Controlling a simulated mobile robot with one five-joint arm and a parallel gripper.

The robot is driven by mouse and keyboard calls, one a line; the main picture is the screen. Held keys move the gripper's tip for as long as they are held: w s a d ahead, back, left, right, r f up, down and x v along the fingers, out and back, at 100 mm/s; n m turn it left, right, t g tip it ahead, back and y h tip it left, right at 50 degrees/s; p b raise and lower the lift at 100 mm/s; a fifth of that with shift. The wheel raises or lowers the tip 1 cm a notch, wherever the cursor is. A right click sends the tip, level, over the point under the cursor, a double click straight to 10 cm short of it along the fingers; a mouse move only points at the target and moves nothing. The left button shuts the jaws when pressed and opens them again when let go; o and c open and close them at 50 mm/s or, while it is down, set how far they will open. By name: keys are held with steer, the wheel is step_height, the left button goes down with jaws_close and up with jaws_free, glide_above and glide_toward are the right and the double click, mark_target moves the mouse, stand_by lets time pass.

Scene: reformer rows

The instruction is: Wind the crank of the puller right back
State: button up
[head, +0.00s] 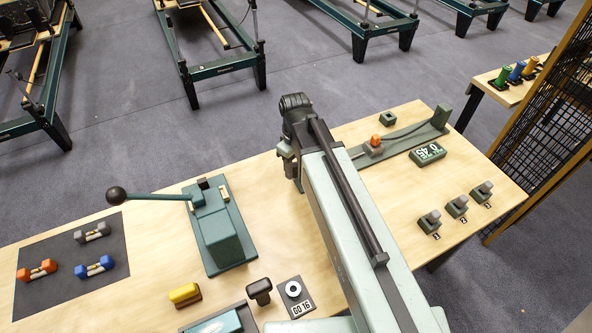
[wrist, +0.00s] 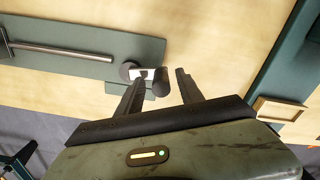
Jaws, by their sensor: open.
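The puller's long green base (head: 415,137) lies along the back right of the bench, with an orange-topped grey block (head: 375,146) on it. Its left end is hidden behind my arm in the head view. The crank (wrist: 145,74) is a short white arm at that hub with a dark cylindrical handle (wrist: 161,86). My gripper (wrist: 160,76) is open, its fingers either side of the handle; I cannot tell whether they touch it.
A 0.45 display (head: 428,153) sits before the puller, and a small dark square block (head: 388,119) behind it. A green lever device (head: 220,227) with a ball-ended lever stands left. Bare bench lies between.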

jaws_close()
steer(key=shift+w+a+m, duration=0.3)
steer(key=shift+w+m, duration=0.3)
steer(key=shift+m, duration=0.7)
jaws_free()
steer(key=shift+r, duration=0.1)
step_height(320, 180, up, 8)
steer(key=p, duration=0.8)
